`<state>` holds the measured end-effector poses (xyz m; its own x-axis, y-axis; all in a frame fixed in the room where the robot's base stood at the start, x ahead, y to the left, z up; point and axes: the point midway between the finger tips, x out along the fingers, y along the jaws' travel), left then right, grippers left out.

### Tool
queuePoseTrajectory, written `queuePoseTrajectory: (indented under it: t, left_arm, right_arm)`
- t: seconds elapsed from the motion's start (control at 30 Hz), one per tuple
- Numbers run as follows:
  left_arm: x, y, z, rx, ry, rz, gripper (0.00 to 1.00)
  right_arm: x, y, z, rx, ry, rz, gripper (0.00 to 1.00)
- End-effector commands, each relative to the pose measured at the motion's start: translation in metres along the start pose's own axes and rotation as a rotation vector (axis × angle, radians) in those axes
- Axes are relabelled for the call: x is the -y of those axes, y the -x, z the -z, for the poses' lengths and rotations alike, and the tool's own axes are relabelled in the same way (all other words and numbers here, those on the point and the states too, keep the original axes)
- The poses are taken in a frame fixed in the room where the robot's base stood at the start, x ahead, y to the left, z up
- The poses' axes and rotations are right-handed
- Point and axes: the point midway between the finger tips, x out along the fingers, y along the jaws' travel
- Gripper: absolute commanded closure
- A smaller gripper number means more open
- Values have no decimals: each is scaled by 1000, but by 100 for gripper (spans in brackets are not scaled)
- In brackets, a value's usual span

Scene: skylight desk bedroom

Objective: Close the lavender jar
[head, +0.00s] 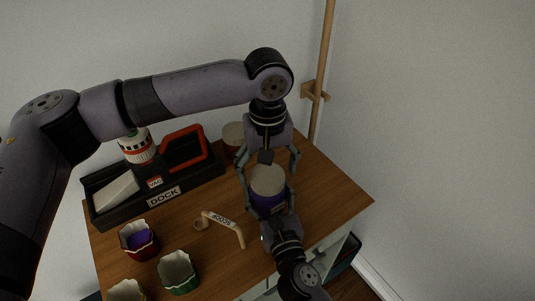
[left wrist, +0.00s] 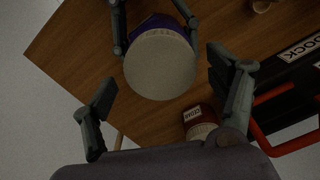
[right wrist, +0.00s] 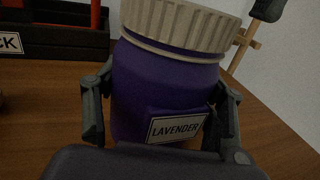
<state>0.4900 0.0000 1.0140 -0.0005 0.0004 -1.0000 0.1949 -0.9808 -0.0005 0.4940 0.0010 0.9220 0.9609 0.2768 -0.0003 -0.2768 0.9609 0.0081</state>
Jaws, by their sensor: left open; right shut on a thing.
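The lavender jar (right wrist: 165,95) is purple with a LAVENDER label and stands near the right side of the desk. Its ribbed beige lid (right wrist: 180,25) sits on top, with a pale band below it; I cannot tell how tight it is. My right gripper (right wrist: 160,115) is shut around the jar's body. My left gripper (left wrist: 160,85) is open above the lid, its fingers apart on either side and not visibly touching it. In the head view the lid (head: 268,179) shows between both grippers, and the jar (head: 265,203) is partly hidden by the right fingers.
A second beige-lidded jar, labelled COCOA (left wrist: 199,120), stands behind. A black DOCK tray (head: 190,187) with a red-handled item is at the left. A pale angled tool (head: 222,220) and several cups, including a green one (head: 178,272), are nearer the front.

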Motion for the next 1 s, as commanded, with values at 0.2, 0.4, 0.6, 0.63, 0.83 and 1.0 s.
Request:
queuePoseTrajectory:
  t: [0.2, 0.4, 0.6, 0.63, 0.83, 1.0]
  left_arm:
    - [0, -13, 0, 0, 0, 0, 19]
    - [0, -13, 0, 0, 0, 0, 19]
    - [0, -13, 0, 0, 0, 0, 30]
    - [0, -13, 0, 0, 0, 0, 31]
    - [0, -13, 0, 0, 0, 1, 45]
    - [0, -13, 0, 0, 0, 1, 56]
  right_arm:
    - [0, 0, 0, 0, -1, 0, 100]
    - [0, 0, 0, 0, -1, 0, 100]
    - [0, 0, 0, 0, -1, 0, 100]
    - [0, 0, 0, 0, -1, 0, 100]
    - [0, 0, 0, 0, -1, 0, 100]
    - [0, 0, 0, 0, -1, 0, 100]
